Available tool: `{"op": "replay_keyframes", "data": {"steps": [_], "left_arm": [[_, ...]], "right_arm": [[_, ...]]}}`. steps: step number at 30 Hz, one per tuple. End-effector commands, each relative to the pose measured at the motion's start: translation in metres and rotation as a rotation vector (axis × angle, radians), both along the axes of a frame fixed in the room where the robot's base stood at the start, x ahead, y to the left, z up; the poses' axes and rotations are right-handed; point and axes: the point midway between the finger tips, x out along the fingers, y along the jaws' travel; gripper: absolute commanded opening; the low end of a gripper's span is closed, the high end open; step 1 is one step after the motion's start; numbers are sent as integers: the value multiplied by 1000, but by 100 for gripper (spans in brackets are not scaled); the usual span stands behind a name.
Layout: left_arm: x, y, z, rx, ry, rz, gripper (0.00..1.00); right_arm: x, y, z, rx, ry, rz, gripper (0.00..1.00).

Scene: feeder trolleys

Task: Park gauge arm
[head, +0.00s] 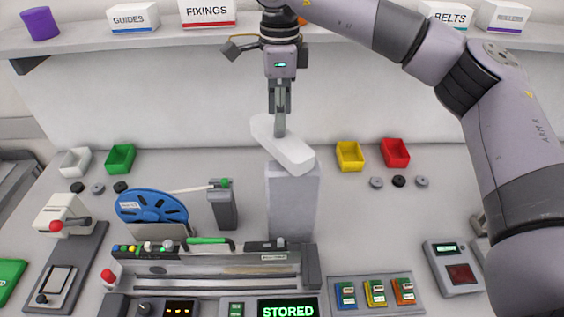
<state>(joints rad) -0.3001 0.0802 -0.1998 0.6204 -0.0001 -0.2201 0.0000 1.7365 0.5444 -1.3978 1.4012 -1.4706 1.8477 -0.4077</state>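I cannot tell whether the fingers clasp the block. My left gripper is not in view.
Yellow (350,156), red (395,153) and green (120,158) bins stand behind. A red-knobbed lever device (66,215) is at left. A shelf (160,38) with labelled boxes runs along the back.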

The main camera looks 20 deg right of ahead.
Motion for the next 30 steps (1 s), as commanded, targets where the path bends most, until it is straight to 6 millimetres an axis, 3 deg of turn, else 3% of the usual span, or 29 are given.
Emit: {"op": "replay_keyframes", "data": {"steps": [1,15,30], "left_arm": [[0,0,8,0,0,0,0],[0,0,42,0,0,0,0],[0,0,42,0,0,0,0]], "right_arm": [[0,0,10,1,0,0,37],[0,0,56,0,0,0,37],[0,0,57,-1,0,0,37]]}}
